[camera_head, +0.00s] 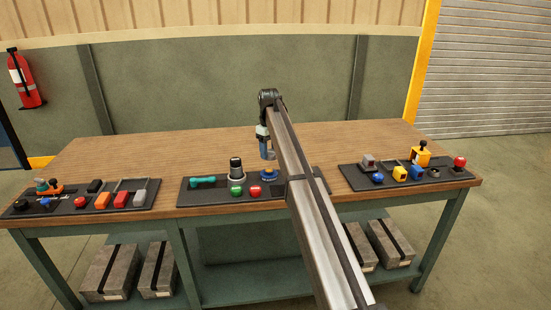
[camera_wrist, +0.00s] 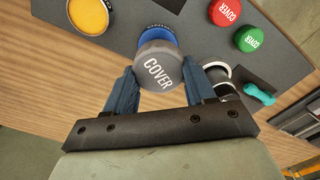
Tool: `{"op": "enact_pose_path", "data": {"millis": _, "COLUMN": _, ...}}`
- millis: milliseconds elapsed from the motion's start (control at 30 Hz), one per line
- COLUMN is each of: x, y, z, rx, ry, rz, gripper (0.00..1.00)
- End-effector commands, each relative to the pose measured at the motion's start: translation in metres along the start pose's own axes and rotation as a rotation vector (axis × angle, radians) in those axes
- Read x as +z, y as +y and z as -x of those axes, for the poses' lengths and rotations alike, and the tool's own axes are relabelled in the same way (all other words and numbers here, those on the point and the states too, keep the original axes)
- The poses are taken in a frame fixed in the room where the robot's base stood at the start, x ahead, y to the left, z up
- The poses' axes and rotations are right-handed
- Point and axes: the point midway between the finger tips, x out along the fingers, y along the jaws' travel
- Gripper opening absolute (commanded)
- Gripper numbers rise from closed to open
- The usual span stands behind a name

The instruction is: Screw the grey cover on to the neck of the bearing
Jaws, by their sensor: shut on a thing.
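The grey cover (camera_wrist: 158,68), lettered COVER, is between the fingers of my gripper (camera_wrist: 156,92) in the wrist view. My gripper is shut on it. In the head view, my gripper (camera_head: 267,152) holds it above the mat. A blue round piece (camera_wrist: 160,34) with small lettering shows behind the cover, partly hidden by it. In the head view the blue piece (camera_head: 269,175) sits on the mat below my gripper. Which piece is the bearing I cannot tell, and no neck shows clearly.
Left of the blue piece stands a black-topped, pale-based piece (camera_head: 236,170). A green cover (camera_head: 236,190), a red cover (camera_head: 255,191) and a teal handled part (camera_head: 203,181) share the mat. A yellow round piece (camera_wrist: 88,14) is nearby. Other mats flank this one; the bench behind is clear.

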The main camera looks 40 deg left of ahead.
Motion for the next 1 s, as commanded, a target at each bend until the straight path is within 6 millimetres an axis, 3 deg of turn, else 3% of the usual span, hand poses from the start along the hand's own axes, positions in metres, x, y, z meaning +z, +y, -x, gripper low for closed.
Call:
{"op": "enact_pose_path", "data": {"millis": 33, "x": -0.009, "y": 0.004, "z": 0.000, "rx": 0.000, "ry": 0.000, "rz": -0.008, "gripper": 0.25}}
{"op": "enact_pose_path", "data": {"millis": 167, "x": -0.016, "y": 0.006, "z": -0.001, "rx": 0.000, "ry": 0.000, "rz": -0.024, "gripper": 0.25}}
{"op": "enact_pose_path", "data": {"millis": 467, "x": -0.015, "y": 0.005, "z": -0.013, "rx": 0.000, "ry": 0.000, "rz": -0.026, "gripper": 0.25}}
{"op": "enact_pose_path", "data": {"millis": 1000, "x": -0.015, "y": 0.006, "z": -0.052, "rx": 0.000, "ry": 0.000, "rz": -0.025, "gripper": 0.25}}
